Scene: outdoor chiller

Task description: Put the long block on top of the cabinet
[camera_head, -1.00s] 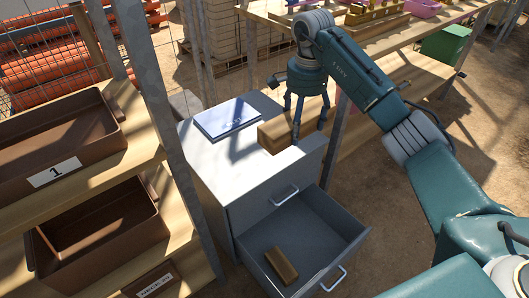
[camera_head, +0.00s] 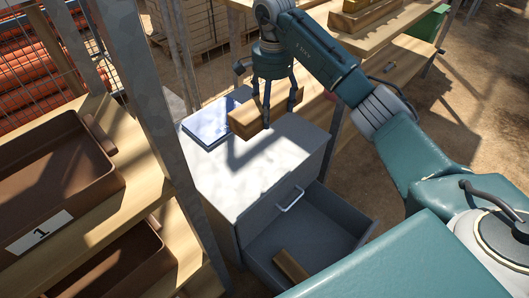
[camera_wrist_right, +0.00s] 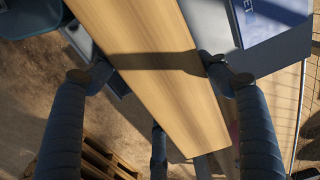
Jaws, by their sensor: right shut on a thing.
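The long wooden block (camera_head: 247,120) is held in my right gripper (camera_head: 279,112), over the grey cabinet (camera_head: 285,152). It appears to hang a little above the cabinet top, with a shadow below it, and overlaps the edge of the blue-and-white book (camera_head: 206,124) in the head view. In the right wrist view, the block (camera_wrist_right: 165,75) runs lengthwise between the fingers of the right gripper (camera_wrist_right: 155,72). The book (camera_wrist_right: 270,22) shows at the upper right there. My left gripper is not in view.
The cabinet's drawer (camera_head: 340,215) is pulled open, with a shorter wooden block (camera_head: 290,266) inside. A shelf with brown bins (camera_head: 55,190) and a metal post (camera_head: 150,110) stand at the left. A wooden bench (camera_head: 400,68) is behind. The front of the cabinet top is clear.

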